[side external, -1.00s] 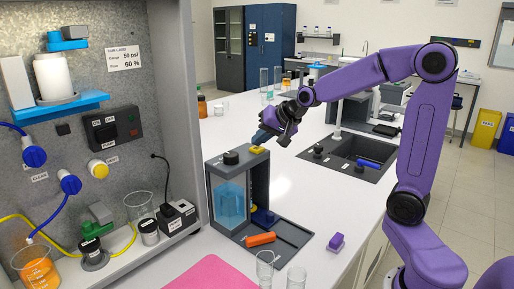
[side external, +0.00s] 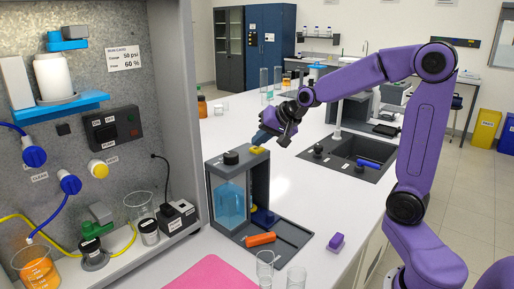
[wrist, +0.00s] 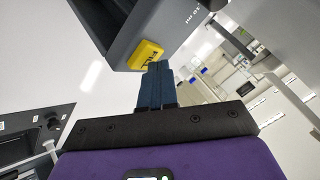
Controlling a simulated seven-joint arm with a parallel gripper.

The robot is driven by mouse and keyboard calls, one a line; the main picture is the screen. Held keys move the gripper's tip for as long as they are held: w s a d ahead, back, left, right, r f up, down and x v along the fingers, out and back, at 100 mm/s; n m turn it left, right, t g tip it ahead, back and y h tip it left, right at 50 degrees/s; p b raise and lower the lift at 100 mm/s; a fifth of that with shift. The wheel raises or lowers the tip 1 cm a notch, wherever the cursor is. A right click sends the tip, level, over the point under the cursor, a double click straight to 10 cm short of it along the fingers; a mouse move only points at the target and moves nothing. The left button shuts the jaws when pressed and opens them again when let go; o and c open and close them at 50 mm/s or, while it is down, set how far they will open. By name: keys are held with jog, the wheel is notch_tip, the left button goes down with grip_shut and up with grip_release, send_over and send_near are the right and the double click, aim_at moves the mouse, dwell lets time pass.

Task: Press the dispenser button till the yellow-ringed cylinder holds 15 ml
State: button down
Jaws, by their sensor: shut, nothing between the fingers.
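The grey dispenser (side external: 262,178) stands on the white bench with a bottle of blue liquid (side external: 231,205) inside. Its yellow button (side external: 258,150) is on the top front edge; in the wrist view the lettered button (wrist: 146,55) sits just beyond my fingertips. My gripper (side external: 261,138) is shut and empty, its blue fingers very close to the button; I cannot tell whether they touch. A small yellow patch (side external: 253,208) and a blue base show at the dispenser's foot. The yellow-ringed cylinder and its level cannot be made out clearly.
An orange piece (side external: 260,239) lies on the dispenser's dark tray. A purple block (side external: 336,241), a pink mat (side external: 212,273) and clear glassware (side external: 265,263) are in front. A sink (side external: 352,155) lies to the right. The rig panel (side external: 90,120) stands left.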

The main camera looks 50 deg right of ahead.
aim_at(260, 149)
jog(key=shift+r, duration=0.8)
jog(key=shift+r, duration=0.1)
jog(key=shift+r, duration=2.4)
jog(key=s+a+f+n+g+y, duration=0.1)
jog(key=s+a+f+n+g, duration=0.3)
jog(key=s+a, duration=0.3)
jog(key=s+a+f+n+g+y, duration=0.1)
jog(key=s+a+f+n, duration=0.4)
jog(key=s+a, duration=0.15)
jog(key=s+f+n+g+h, duration=0.1)
jog(key=s+f+n+g, duration=0.1)
jog(key=s+n, duration=0.3)
jog(key=s+f+n+g+h, duration=0.1)
jog(key=s+f+n, duration=0.4)
jog(key=s, duration=0.9)
jog(key=shift+s+d+n+g+h, duration=0.3)
jog(key=shift+d+n+g, duration=0.2)
jog(key=shift+n, duration=0.2)
